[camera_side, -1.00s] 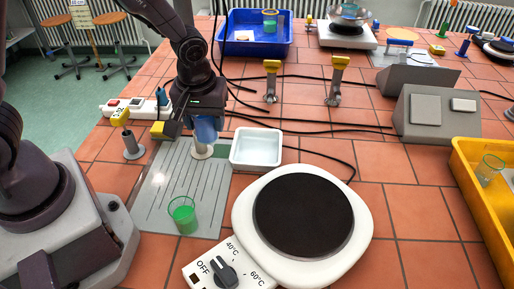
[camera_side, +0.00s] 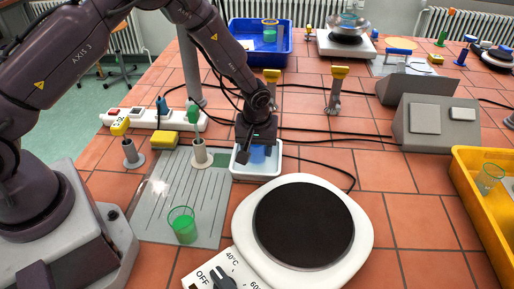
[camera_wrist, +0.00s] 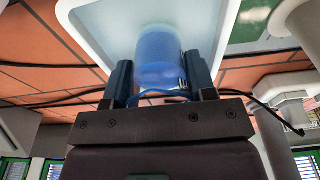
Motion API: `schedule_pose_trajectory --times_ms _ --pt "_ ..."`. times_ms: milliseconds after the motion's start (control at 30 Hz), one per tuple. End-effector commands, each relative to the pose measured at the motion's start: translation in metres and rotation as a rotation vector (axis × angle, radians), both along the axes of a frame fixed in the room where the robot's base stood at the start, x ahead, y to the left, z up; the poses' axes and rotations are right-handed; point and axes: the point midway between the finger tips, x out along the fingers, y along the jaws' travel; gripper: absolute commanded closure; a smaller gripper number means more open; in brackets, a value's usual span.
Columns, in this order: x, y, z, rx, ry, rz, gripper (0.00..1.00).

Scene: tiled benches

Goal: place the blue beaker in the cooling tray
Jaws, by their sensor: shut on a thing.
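The blue beaker (camera_wrist: 160,62) is held between the two fingers of my gripper (camera_wrist: 163,80) in the wrist view. The cooling tray is the small white tray (camera_side: 236,170) on the bench, behind the hotplate. In the side view my gripper (camera_side: 257,146) points down over this tray, and the blue beaker (camera_side: 257,155) shows below it, within the tray's outline. In the wrist view the white tray (camera_wrist: 85,18) lies around and beyond the beaker. I cannot tell whether the beaker touches the tray floor.
A green beaker (camera_side: 182,226) stands on the grey grooved board (camera_side: 150,208). A white hotplate (camera_side: 362,225) with a dark top is in front of the tray. A stand with a green top (camera_side: 200,155) is left of the tray. Black cables run behind it. A yellow bin (camera_side: 470,165) is at the right.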

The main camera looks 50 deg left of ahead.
Motion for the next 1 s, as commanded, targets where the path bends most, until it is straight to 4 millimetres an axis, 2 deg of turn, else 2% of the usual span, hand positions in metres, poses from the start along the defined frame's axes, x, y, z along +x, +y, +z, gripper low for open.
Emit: schedule_pose_trajectory --times_ms 67,433,467,567,867,1000 --pt "0.0 0.0 -0.006 0.0 -0.001 0.0 0.76" --pt "0.0 0.0 -0.009 -0.001 -0.002 0.0 0.76" --pt "0.0 0.0 -0.01 0.0 -0.002 0.001 0.47" --pt "0.0 0.0 -0.009 -0.001 -0.002 0.001 0.24" --pt "0.0 0.0 -0.008 -0.001 -0.002 0.001 0.24" --pt "0.0 -0.001 0.006 0.0 -0.004 0.0 0.24"
